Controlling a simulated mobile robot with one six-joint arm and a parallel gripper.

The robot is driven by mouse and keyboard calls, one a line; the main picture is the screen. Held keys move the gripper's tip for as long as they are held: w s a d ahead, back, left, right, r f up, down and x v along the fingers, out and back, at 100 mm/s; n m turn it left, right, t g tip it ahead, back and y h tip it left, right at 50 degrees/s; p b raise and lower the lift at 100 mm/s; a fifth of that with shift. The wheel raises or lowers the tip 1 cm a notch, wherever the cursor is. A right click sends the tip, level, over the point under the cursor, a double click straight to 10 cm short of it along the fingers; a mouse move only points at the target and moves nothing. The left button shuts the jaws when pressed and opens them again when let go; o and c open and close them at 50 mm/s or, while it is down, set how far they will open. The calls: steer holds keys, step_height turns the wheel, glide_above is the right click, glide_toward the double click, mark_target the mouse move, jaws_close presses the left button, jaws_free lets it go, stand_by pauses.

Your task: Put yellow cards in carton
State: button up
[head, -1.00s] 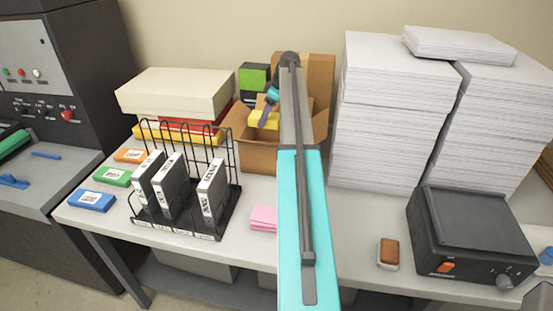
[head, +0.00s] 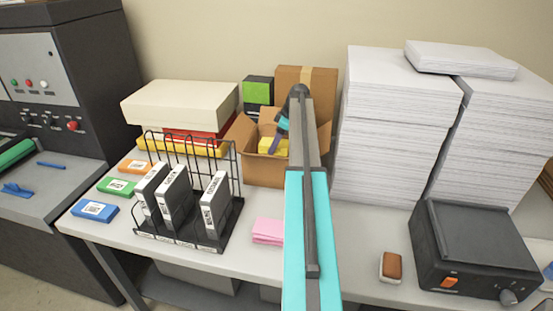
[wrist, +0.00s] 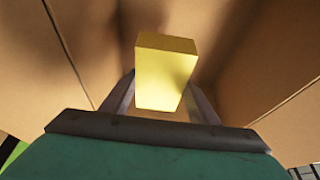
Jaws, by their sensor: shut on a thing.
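The yellow cards (head: 268,146) show as a small yellow block inside the open cardboard carton (head: 262,172) at the back of the table. In the wrist view the yellow cards (wrist: 166,72) sit between the two fingers of my gripper (wrist: 160,95), which is shut on them. Brown carton walls (wrist: 100,40) surround them on both sides there. In the head view my gripper (head: 281,140) is at the carton's opening, partly hidden by my arm. Whether the cards touch the carton's floor cannot be told.
A black wire rack (head: 215,238) with several binders stands in front of the carton. Pink cards (head: 268,231) lie on the table. Orange (head: 135,166), green (head: 117,187) and blue (head: 95,211) packs lie left. Tall paper stacks (head: 395,130) stand right of the carton.

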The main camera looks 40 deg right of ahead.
steer(key=shift+f+p, duration=0.5)
steer(key=shift+f, duration=1.25)
steer(key=shift+f, duration=0.1)
steer(key=shift+f+p, duration=0.8)
steer(key=shift+f, duration=1)
steer(key=shift+f, duration=0.2)
steer(key=o, duration=1.3)
steer(key=shift+o, duration=0.2)
steer(key=shift+r, duration=0.15)
